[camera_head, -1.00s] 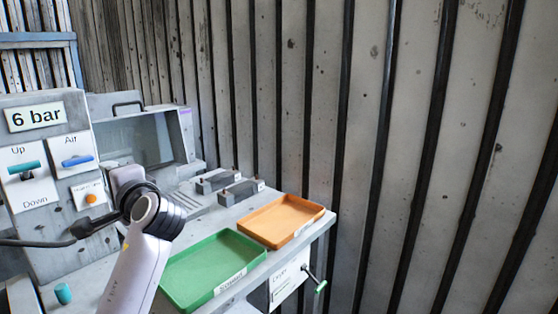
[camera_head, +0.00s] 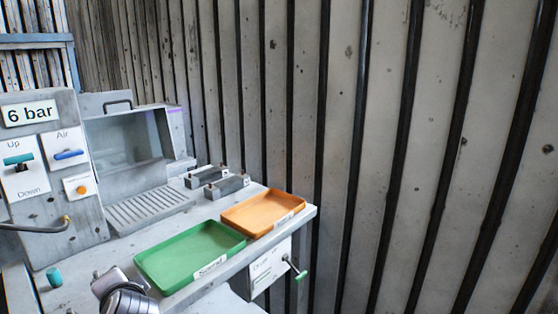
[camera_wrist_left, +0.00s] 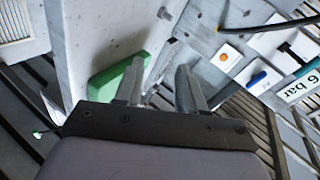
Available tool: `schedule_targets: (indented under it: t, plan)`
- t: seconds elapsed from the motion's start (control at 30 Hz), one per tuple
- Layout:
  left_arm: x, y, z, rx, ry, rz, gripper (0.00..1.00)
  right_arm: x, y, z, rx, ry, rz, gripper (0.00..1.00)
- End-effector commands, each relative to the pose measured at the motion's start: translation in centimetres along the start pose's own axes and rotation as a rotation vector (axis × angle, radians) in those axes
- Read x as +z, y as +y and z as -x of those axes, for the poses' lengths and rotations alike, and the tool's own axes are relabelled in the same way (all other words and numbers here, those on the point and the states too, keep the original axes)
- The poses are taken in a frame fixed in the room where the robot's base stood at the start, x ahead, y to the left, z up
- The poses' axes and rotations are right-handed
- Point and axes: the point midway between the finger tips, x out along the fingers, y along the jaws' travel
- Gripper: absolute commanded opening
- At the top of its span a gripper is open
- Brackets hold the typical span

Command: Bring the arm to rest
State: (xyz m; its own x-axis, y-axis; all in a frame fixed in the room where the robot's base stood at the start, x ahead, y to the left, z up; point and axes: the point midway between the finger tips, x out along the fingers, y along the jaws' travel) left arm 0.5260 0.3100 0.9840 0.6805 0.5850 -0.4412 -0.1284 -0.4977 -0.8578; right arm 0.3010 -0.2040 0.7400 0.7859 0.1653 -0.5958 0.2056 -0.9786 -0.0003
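My left gripper (camera_wrist_left: 158,88) shows in the left wrist view with its two fingers apart and nothing between them. In the head view, only a grey and dark jointed part of my arm shows at the bottom, left of centre, in front of the bench; no fingertips are visible there. My right gripper is in neither view.
A control panel (camera_head: 45,220) with levers and a "6 bar" sign (camera_head: 30,114) rises at left.

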Motion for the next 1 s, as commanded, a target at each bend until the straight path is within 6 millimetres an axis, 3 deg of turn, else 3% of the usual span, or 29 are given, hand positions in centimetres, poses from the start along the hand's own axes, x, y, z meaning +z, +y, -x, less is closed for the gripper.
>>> schedule_targets:
  t: [0.03,0.2,0.37,0.6,0.83,1.0]
  plan:
    - [1.8,2.3,0.3,0.064,-0.005,0.030,0.39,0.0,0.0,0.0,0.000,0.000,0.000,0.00]
    - [6.5,8.5,2.4,0.264,-0.024,0.148,0.39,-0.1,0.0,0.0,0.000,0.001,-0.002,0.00]
    - [10.7,13.2,5.5,0.441,-0.066,0.249,0.39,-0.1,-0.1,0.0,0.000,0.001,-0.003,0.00]
    - [16.4,18.4,11.9,0.700,-0.162,0.390,0.39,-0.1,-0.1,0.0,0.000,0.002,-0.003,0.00]
    - [20.2,20.7,18.1,0.892,-0.266,0.485,0.39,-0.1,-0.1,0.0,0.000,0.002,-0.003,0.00]
    - [18.4,22.7,15.3,0.859,-0.149,0.528,0.39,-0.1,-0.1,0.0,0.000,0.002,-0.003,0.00]
